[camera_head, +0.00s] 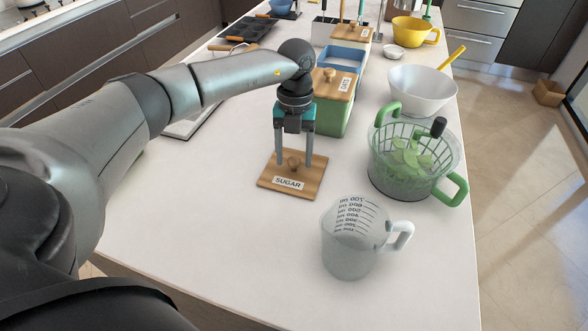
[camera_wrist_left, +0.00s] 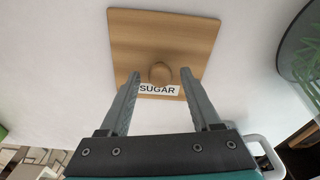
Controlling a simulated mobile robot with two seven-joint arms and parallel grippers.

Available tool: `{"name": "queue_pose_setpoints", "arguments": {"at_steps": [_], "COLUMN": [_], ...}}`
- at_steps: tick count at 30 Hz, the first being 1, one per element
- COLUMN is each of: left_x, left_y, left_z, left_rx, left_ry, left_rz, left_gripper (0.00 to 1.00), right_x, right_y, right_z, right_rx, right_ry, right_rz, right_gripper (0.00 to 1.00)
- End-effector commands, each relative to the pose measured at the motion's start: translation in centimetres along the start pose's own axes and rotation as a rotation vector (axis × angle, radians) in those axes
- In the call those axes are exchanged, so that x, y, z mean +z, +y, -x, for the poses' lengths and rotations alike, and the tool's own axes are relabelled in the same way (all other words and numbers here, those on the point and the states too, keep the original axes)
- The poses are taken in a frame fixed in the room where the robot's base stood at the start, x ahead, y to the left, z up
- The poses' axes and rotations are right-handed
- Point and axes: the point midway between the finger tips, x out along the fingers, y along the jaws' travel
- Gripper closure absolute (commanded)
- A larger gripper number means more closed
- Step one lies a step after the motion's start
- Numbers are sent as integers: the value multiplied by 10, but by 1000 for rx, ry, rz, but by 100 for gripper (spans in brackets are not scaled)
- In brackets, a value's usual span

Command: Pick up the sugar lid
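The sugar lid (camera_head: 306,185) is a square wooden board with a round knob and a white SUGAR label, lying flat on the white counter. It also shows in the left wrist view (camera_wrist_left: 165,40), with its knob (camera_wrist_left: 160,72) between the fingers. My left gripper (camera_head: 294,163) is open and points down over the lid, one finger on each side of the knob. In the left wrist view my left gripper (camera_wrist_left: 161,80) shows a gap between each finger and the knob. I cannot tell whether the fingertips touch the lid. My right gripper is not in view.
A measuring jug (camera_head: 350,245) stands close in front of the lid, to the right. A green salad spinner (camera_head: 412,165) stands to the right. A green box with an OATS-like wooden lid (camera_head: 334,115) stands just behind. The counter left of the lid is clear.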

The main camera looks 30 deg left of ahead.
Motion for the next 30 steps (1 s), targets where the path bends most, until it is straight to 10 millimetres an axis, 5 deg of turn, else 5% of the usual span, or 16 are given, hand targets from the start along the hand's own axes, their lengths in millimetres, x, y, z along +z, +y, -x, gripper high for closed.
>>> {"name": "queue_pose_setpoints", "arguments": {"at_steps": [16, 30], "left_x": [0, 0], "left_y": [0, 0], "left_z": [0, 2], "left_rx": [-1, -1], "left_ry": [0, -1], "left_rz": [0, 0], "left_gripper": [99, 100], "right_x": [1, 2], "right_y": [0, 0], "right_z": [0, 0], "right_rx": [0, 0], "right_ry": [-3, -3], "right_rz": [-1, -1], "right_gripper": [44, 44]}}
